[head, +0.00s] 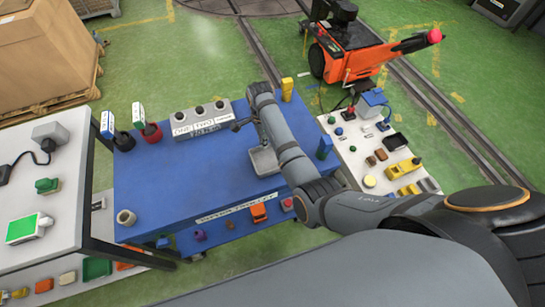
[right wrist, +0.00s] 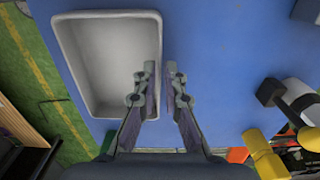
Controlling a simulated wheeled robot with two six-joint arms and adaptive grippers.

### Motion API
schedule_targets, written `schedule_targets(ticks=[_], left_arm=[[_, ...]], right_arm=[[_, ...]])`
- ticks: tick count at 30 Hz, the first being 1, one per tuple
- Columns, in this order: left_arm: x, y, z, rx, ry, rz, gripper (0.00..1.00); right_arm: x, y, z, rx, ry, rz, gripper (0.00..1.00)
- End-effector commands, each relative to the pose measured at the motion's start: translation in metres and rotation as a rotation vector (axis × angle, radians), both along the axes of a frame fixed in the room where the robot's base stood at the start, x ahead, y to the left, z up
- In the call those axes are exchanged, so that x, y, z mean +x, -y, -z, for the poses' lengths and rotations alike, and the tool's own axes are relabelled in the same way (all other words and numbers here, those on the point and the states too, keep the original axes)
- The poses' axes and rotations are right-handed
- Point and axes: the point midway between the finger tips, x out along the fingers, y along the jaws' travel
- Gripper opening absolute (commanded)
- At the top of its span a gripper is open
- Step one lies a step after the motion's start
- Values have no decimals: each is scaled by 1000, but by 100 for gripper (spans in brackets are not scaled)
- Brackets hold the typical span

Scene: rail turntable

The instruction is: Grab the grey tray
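The grey tray (head: 258,167) is a shallow, pale, rectangular tray on the blue table, partly hidden by my right arm in the head view. In the right wrist view the tray (right wrist: 105,62) fills the upper left. My right gripper (right wrist: 161,72) is open, with a narrow gap between its fingers. Its left finger overlaps the inside of the tray and its right finger is over the blue table, so the tray's right rim shows between them. I cannot tell whether they touch it. The right gripper (head: 238,124) looks small in the head view. My left gripper is not in view.
The blue table (head: 165,180) carries a grey button box (head: 200,118), a cup (head: 126,217) and a yellow item (head: 287,88). A white table (head: 40,215) stands left. An orange cart (head: 345,50) stands behind.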

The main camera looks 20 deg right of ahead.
Motion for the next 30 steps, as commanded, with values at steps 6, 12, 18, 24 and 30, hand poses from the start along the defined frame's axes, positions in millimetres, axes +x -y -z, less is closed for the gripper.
schedule_targets(ticks=[6,12,18,24,30], left_arm=[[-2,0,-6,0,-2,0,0],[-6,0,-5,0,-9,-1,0],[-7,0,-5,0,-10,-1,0],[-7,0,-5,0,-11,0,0],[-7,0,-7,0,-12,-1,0]], right_arm=[[-1,-1,26,0,0,0,9],[0,-1,27,0,2,0,9],[0,-1,27,0,2,0,0],[0,-1,27,0,2,0,0],[0,0,24,0,2,-1,0]])
